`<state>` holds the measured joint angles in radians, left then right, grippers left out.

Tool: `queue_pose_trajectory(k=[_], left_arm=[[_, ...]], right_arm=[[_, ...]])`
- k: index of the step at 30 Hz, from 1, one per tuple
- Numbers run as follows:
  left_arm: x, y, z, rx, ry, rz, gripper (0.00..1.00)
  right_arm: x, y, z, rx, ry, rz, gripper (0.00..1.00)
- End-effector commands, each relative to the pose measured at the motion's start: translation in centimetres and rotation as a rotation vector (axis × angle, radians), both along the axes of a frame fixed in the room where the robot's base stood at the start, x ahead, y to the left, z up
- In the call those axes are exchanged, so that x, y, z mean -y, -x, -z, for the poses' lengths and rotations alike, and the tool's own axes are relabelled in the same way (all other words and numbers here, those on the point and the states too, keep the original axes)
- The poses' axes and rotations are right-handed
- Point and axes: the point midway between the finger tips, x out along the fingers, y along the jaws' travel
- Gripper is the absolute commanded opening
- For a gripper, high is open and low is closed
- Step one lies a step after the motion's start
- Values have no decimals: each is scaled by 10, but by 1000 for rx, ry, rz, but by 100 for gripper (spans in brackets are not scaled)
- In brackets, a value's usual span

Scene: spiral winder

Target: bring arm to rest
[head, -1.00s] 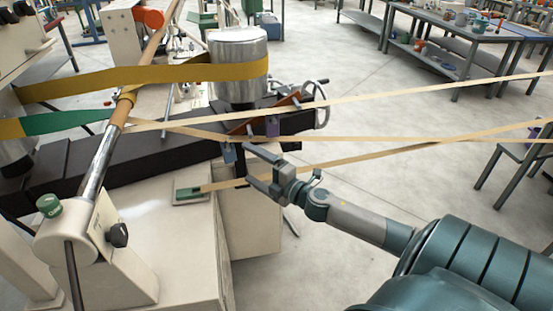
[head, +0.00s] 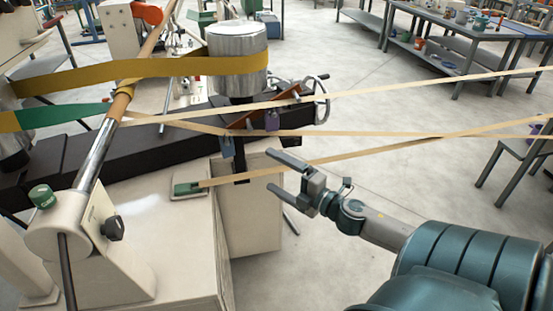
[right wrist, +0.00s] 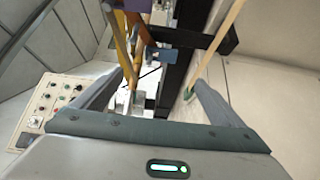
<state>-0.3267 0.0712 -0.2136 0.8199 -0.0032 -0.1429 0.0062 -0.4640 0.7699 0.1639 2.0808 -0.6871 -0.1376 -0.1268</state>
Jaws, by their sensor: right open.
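My right gripper (head: 279,173) is open, with nothing between its fingers. In the head view it stands to the right of the winder's cream cabinet (head: 250,205), close to the lowest pale strip (head: 330,158). I cannot tell whether it touches that strip. In the right wrist view the two fingers of the gripper (right wrist: 150,92) are spread wide, with the machine's dark bar (right wrist: 205,42) and a pale strip (right wrist: 215,40) beyond them. My left gripper does not show.
The spiral winder has a metal drum (head: 238,50) with an ochre belt (head: 150,70), a slanted mandrel (head: 97,155) and a handwheel (head: 321,102). Several pale strips run to the right. A workbench (head: 450,45) stands at the back right. Open floor (head: 390,110) lies between.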

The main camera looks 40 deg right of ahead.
Motion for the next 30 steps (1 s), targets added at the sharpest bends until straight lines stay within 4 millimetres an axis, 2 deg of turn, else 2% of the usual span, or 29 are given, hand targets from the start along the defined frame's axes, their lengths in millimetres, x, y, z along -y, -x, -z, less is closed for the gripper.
queue_pose_trajectory(k=[15, 20, 23, 26, 29, 30], left_arm=[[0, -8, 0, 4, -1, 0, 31], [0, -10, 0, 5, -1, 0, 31], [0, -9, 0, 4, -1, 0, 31], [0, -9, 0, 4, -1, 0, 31], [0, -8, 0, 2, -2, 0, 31], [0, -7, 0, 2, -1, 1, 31]], right_arm=[[0, 0, 0, -1, -1, 0, 92], [5, 0, 14, -21, -24, 17, 92], [14, 1, 39, -58, -65, 47, 92], [24, 5, 78, -116, -132, 92, 92], [35, 13, 131, -192, -218, 151, 92], [38, 17, 154, -225, -257, 177, 92]])
